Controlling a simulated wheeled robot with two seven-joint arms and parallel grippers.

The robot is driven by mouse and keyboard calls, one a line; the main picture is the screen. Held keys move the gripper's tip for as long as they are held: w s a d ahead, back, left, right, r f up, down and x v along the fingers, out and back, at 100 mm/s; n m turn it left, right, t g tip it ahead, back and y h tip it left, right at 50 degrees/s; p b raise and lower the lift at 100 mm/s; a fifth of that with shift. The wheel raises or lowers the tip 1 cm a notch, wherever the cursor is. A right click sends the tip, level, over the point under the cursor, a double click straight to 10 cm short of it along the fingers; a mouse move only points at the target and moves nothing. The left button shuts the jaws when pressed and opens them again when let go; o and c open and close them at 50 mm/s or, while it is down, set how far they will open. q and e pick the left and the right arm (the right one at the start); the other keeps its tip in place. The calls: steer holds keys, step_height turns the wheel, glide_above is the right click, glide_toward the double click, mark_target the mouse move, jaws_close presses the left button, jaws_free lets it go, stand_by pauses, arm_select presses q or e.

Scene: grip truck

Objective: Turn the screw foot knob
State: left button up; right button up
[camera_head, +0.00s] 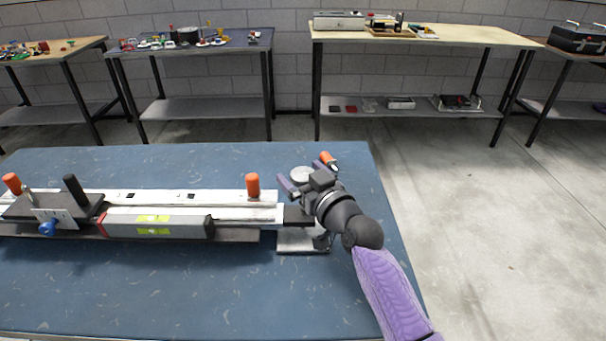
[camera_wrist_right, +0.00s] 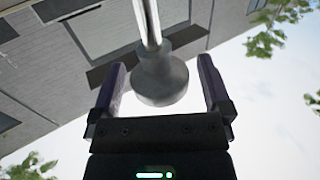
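The screw foot shows in the right wrist view as a round grey knob (camera_wrist_right: 160,80) on a shiny metal rod. In the head view a pale grey disc (camera_head: 301,174) shows between my right fingers, likely the same knob. My right gripper (camera_head: 306,174) is at the right end of the long rail device. In the right wrist view the gripper (camera_wrist_right: 162,85) is open, one finger on each side of the knob, with visible gaps on both sides. My left gripper is not in view.
The rail device (camera_head: 233,197) lies along the blue table (camera_head: 200,290), with orange handles (camera_head: 253,186), a blue knob (camera_head: 47,228) and a spirit level (camera_head: 155,228). A small metal plate (camera_head: 295,246) sits below my right gripper. The table's front is clear. Other tables stand behind.

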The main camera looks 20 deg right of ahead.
steer(key=shift+s, duration=0.25)
arm_select(q)
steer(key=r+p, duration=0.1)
steer(key=p, duration=0.1)
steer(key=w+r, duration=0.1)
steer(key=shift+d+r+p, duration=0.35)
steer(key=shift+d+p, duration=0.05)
arm_select(e)
steer(key=v, duration=0.9)
steer(key=shift+s, duration=0.25)
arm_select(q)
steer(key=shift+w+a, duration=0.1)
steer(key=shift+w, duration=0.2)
